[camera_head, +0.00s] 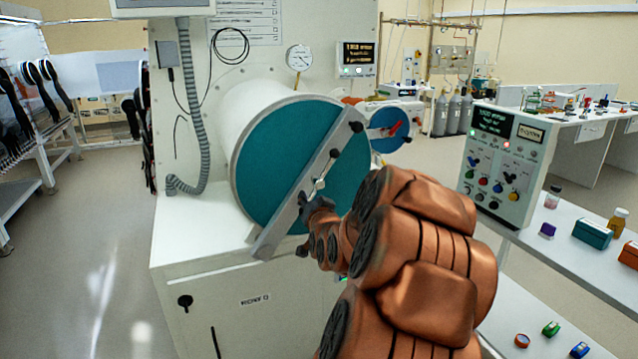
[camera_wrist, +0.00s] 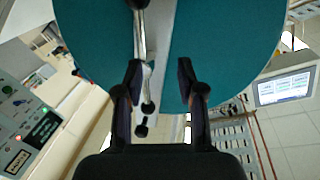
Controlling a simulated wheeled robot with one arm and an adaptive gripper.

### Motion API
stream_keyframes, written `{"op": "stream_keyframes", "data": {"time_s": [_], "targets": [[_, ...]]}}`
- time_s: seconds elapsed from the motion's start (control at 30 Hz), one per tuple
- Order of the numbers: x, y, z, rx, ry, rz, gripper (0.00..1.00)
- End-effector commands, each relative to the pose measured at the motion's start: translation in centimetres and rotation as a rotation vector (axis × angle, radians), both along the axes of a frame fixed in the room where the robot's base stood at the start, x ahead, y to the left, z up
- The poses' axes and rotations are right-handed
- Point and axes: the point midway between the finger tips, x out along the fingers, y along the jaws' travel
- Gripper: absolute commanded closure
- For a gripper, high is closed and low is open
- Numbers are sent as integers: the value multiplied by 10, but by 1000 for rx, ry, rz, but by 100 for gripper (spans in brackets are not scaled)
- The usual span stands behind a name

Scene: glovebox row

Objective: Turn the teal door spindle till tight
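The teal round door (camera_head: 268,150) closes a white cylinder on the cabinet front. A grey crossbar (camera_head: 290,208) runs diagonally over it. The spindle (camera_head: 321,180) sits mid-bar, with a metal handle and dark knob ends; the handle also shows in the wrist view (camera_wrist: 140,38). My gripper (camera_head: 313,205) is at the door's lower right, close to the handle. In the wrist view my gripper (camera_wrist: 160,80) has its fingers apart, with the handle's lower part between them, nearer the left finger. I cannot tell whether they touch. My arm hides the door's lower right edge.
A smaller blue door (camera_head: 384,142) with a red handle lies behind, to the right. A control panel (camera_head: 502,165) stands on the right bench (camera_head: 570,255), among jars and small boxes. A grey hose (camera_head: 190,110) hangs left of the door. The floor at left is clear.

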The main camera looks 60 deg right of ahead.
Motion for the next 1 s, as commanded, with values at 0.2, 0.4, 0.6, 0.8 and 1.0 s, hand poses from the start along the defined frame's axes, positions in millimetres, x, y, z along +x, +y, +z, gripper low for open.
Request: {"op": "stream_keyframes", "data": {"time_s": [0.2, 0.4, 0.6, 0.8, 1.0], "targets": [[-22, -28, 13, -38, -82, -59, 62], [-14, -37, 16, -42, -88, -60, 62], [1, -52, 14, -38, -85, -59, 62], [16, -69, 15, -40, -86, -60, 62], [27, -79, 14, -40, -86, -60, 62]]}}
